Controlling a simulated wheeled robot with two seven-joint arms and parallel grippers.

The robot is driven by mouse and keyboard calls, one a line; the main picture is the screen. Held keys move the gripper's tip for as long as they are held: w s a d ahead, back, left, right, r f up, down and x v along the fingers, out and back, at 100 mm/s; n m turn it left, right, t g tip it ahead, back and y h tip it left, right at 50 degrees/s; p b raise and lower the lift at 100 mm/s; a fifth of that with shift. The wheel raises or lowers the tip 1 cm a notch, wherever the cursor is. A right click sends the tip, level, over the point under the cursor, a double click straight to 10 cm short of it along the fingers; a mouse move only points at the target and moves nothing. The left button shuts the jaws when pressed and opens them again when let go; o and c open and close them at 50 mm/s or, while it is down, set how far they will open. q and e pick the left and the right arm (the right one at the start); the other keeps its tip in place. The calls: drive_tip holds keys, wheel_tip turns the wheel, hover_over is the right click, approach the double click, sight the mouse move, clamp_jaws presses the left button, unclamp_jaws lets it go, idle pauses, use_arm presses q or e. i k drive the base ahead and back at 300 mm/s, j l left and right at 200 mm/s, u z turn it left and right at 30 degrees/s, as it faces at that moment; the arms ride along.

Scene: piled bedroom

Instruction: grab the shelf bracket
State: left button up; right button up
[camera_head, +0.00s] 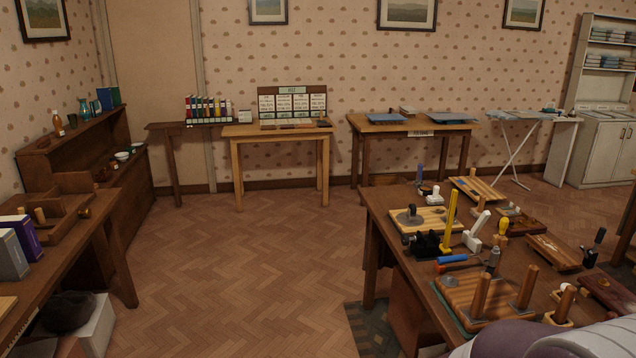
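I cannot pick out the shelf bracket with certainty. A white angled piece (477,230) stands among the tools on the right-hand workbench (380,232) and has a bracket-like shape. A tall yellow upright piece (450,218) and a black fixture (425,244) stand just left of it. Neither of my grippers shows. A pale grey rounded part of my own arm shows at the bottom right, in front of the workbench's near edge, and hides part of it.
The workbench is crowded with wooden boards (553,252), a peg board (458,293) and a blue-handled tool (452,259). A desk (88,246) stands at left. Tables (278,130) line the back wall. The parquet floor (250,240) between is clear.

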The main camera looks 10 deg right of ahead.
sight(472, 241)
drive_tip(key=i+z, duration=0.1)
drive_tip(key=i, duration=0.8)
drive_tip(key=i+j+z, duration=0.15)
drive_tip(key=i, duration=0.7)
drive_tip(key=i+z, duration=0.25)
drive_tip(key=z, duration=0.15)
drive_tip(key=i+z, duration=0.35)
drive_tip(key=i+j+z, duration=0.1)
drive_tip(key=z, duration=0.3)
drive_tip(key=i+j+z, duration=0.2)
drive_tip(key=z, duration=0.15)
drive_tip(key=i, duration=0.05)
